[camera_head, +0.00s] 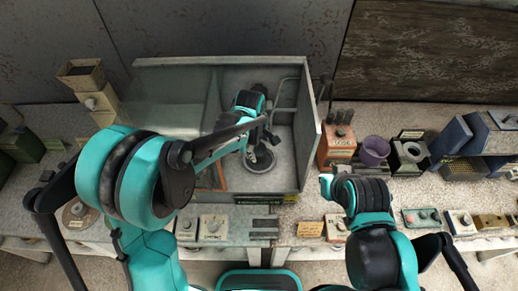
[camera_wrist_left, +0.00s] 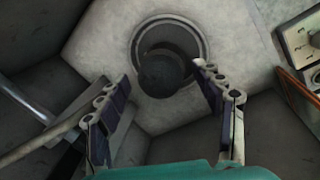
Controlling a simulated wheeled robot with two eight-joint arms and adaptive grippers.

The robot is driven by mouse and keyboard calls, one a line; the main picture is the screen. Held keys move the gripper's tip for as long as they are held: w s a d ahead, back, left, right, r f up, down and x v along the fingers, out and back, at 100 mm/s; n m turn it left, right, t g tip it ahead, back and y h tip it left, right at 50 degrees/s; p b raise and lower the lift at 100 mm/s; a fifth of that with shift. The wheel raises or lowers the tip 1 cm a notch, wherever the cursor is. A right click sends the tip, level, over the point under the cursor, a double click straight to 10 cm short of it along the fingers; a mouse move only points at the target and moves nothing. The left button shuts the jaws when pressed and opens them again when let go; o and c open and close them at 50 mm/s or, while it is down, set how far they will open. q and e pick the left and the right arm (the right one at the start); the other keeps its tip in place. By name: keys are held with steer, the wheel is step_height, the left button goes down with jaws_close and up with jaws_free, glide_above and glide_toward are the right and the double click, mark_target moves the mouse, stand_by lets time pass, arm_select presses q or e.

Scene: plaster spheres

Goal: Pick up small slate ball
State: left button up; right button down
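A small dark slate ball (camera_wrist_left: 161,74) shows in the left wrist view, inside a round grey ring (camera_wrist_left: 202,38) on a pale surface. In the head view the ring-shaped base (camera_head: 259,184) lies inside an open-fronted grey booth, and my gripper hides most of what is on it. My left gripper (camera_wrist_left: 162,73) is open, with one finger on each side of the ball in the picture and visible gaps to it. In the head view the left gripper (camera_head: 262,143) hangs above the ring. My right gripper cannot be made out in the head view; only its arm shows.
The booth has grey side walls (camera_head: 308,130) close to my left arm. Right of it stand an orange-brown box (camera_head: 336,147), a purple cup (camera_head: 374,150) and a grey block with a hole (camera_head: 409,157). Small labelled boxes (camera_head: 213,227) line the front of the bench.

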arm_select(q)
steer(key=c, duration=1.3)
steer(key=shift+o, duration=0.2)
